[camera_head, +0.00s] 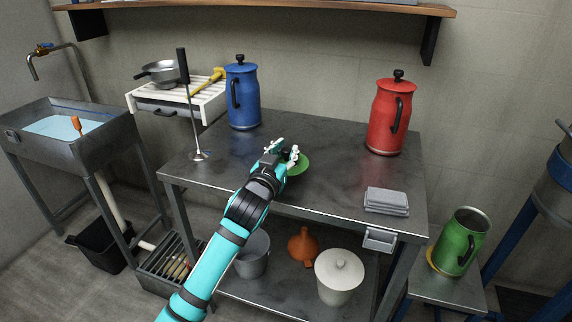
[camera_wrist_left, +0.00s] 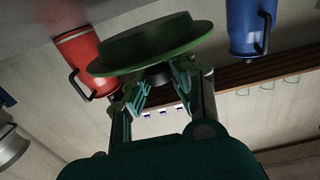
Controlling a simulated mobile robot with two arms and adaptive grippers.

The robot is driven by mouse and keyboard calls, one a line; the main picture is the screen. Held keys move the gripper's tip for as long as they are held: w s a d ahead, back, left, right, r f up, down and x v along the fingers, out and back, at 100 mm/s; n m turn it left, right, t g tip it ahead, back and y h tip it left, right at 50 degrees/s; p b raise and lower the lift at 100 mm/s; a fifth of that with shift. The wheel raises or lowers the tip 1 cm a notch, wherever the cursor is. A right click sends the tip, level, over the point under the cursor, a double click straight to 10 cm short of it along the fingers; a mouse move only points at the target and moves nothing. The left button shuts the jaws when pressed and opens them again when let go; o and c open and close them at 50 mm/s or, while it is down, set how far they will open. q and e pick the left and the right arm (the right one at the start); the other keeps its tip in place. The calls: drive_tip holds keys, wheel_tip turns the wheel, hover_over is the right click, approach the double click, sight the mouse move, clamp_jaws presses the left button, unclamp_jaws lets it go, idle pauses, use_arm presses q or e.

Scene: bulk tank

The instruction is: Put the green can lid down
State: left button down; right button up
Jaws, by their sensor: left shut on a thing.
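The green can lid (camera_head: 300,165) is at my left gripper (camera_head: 284,152), over the middle of the dark metal table (camera_head: 325,145). In the left wrist view the lid (camera_wrist_left: 155,44) is a wide green disc, and the left gripper (camera_wrist_left: 165,85) is shut on its dark knob. I cannot tell whether the lid touches the tabletop. The green can (camera_head: 458,242) stands without a lid on a low stand at the right. My right gripper is not in view.
A blue can (camera_head: 242,93) and a red can (camera_head: 390,114) stand at the back of the table. Folded grey cloths (camera_head: 386,201) lie at the right front. A long-handled plunger tool (camera_head: 190,105) stands at the left. The tabletop around the lid is clear.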

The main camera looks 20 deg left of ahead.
use_arm(q)
drive_tip(key=shift+w+f, duration=0.1)
drive_tip(key=shift+w, duration=0.2)
wheel_tip(320, 180, down, 2)
drive_tip(key=shift+s+f+b, duration=0.1)
drive_tip(key=shift+f+b, duration=0.1)
drive_tip(key=shift+b, duration=0.1)
drive_tip(key=shift+f, duration=0.45)
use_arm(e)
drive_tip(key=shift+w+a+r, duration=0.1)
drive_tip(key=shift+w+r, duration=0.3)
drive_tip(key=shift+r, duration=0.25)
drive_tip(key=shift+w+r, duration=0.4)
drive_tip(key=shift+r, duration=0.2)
use_arm(q)
drive_tip(key=shift+f, duration=0.15)
drive_tip(key=c, duration=1.1)
unclamp_jaws()
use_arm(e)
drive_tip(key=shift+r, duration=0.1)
